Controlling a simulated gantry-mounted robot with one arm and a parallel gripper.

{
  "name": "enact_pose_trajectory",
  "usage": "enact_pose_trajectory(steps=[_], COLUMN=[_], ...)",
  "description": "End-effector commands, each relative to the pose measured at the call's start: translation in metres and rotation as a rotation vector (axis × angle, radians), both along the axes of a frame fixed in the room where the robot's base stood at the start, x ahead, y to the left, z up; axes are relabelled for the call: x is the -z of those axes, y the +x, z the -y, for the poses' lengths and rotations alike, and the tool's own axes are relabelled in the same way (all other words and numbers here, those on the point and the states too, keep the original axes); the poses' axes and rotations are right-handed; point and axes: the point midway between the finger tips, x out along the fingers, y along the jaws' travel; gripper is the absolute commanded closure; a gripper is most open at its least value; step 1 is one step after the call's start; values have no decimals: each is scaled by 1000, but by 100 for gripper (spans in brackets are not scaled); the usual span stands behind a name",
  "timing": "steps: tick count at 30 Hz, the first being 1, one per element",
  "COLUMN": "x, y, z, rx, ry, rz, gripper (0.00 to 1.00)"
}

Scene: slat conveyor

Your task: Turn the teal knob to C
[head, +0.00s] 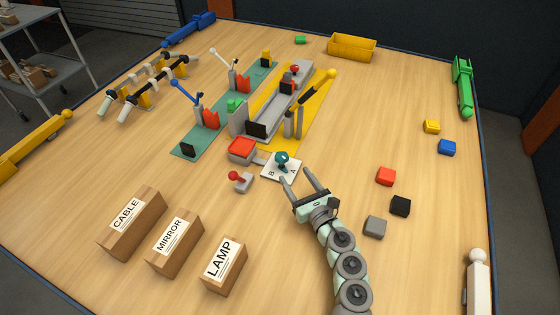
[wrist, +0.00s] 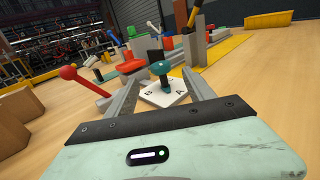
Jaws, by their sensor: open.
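The teal knob (head: 282,158) stands on a white plate (head: 287,175) near the middle of the table. My gripper (head: 299,174) is open and empty, just to the near right of the knob. Its two fingers point at the plate, and in the wrist view the knob appears between and beyond the fingertips. I cannot see contact with the knob.
A red button box (head: 242,149) and a red-balled lever (head: 238,180) stand left of the plate. The slat conveyor (head: 280,100) lies behind. Labelled cartons (head: 174,245) stand front left. Loose blocks, including a red one (head: 386,176), lie to the right.

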Motion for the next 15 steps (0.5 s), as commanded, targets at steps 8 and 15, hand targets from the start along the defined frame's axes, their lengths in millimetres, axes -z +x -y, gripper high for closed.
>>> enact_pose_trajectory(steps=[8, 15], x=[1, 1], y=[23, 60], z=[-11, -28], rx=[0, 0], ry=[3, 3], rz=[2, 2], gripper=[38, 38])
